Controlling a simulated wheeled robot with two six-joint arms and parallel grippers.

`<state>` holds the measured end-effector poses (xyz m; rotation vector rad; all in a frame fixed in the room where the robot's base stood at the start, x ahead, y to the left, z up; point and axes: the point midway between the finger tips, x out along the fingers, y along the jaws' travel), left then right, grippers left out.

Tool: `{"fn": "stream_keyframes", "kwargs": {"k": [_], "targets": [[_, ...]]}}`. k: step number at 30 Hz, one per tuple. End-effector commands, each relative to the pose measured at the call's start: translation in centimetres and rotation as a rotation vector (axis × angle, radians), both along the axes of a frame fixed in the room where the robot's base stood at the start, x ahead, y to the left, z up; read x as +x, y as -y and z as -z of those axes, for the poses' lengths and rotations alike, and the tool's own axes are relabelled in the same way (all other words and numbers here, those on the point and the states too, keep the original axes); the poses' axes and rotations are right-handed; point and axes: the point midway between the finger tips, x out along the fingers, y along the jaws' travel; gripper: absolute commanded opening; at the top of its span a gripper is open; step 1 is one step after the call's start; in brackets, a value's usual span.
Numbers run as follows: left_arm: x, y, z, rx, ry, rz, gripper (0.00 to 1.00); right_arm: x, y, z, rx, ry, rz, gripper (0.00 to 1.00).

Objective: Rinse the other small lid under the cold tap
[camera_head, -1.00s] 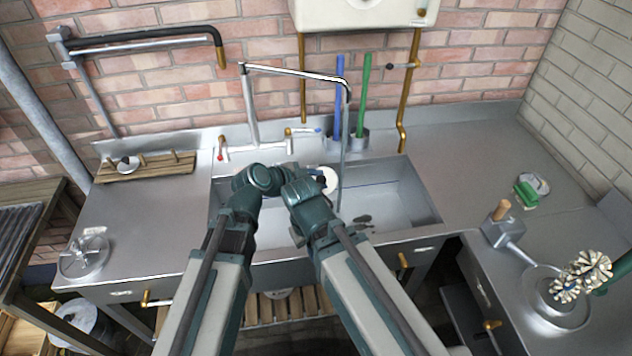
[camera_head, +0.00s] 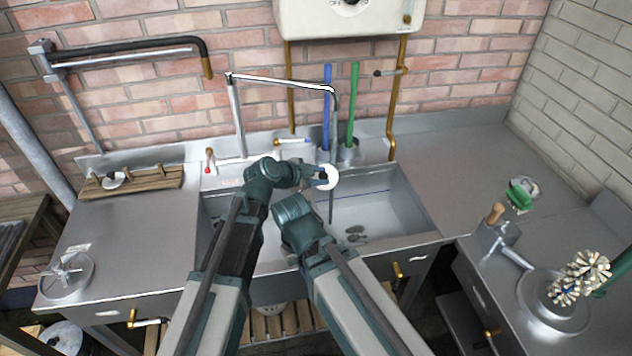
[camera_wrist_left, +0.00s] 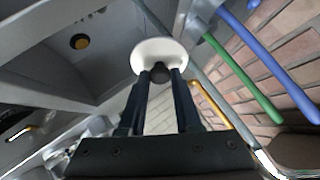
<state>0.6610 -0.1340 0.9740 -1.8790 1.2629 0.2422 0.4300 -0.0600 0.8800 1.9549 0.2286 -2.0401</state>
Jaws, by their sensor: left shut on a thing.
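My left gripper (camera_head: 322,177) is shut on the small white lid (camera_head: 327,179) by its dark knob. The lid is above the sink basin (camera_head: 385,207), roughly below the outlet of the tap spout (camera_head: 334,92). In the left wrist view the lid (camera_wrist_left: 159,55) sits across the fingertips (camera_wrist_left: 160,76), its disc beyond them. A thin line hangs below the spout beside the lid; I cannot tell whether water touches it. The blue-marked cold tap handle (camera_head: 293,141) is behind the sink. My right arm is over the sink's front; its fingers are hidden.
A blue rod (camera_head: 327,110) and a green rod (camera_head: 352,105) stand upright behind the sink. A wooden rack (camera_head: 135,182) holding a small white piece is on the left counter. A green brush (camera_head: 520,195) lies at right.

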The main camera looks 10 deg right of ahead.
Motion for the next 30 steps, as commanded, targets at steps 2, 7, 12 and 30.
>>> {"fn": "stream_keyframes", "kwargs": {"k": [2, 7, 12, 30], "targets": [[0.9, 0.5, 0.4, 0.000, 0.000, 0.000, 0.00, 0.0, 0.0, 0.4, 0.000, 0.000, 0.000, 0.00], [2.2, 1.3, 0.8, -0.001, -0.001, 0.000, 0.00, 0.0, 0.0, 0.8, 0.000, 0.000, 0.000, 0.00], [3.3, 2.1, 1.2, -0.001, -0.001, 0.001, 0.00, 0.0, 0.0, 1.2, 0.000, 0.000, 0.000, 0.00], [3.8, 2.4, 1.3, -0.001, -0.001, 0.000, 0.00, 0.0, 0.0, 1.3, 0.000, 0.000, 0.000, 0.00]]}}
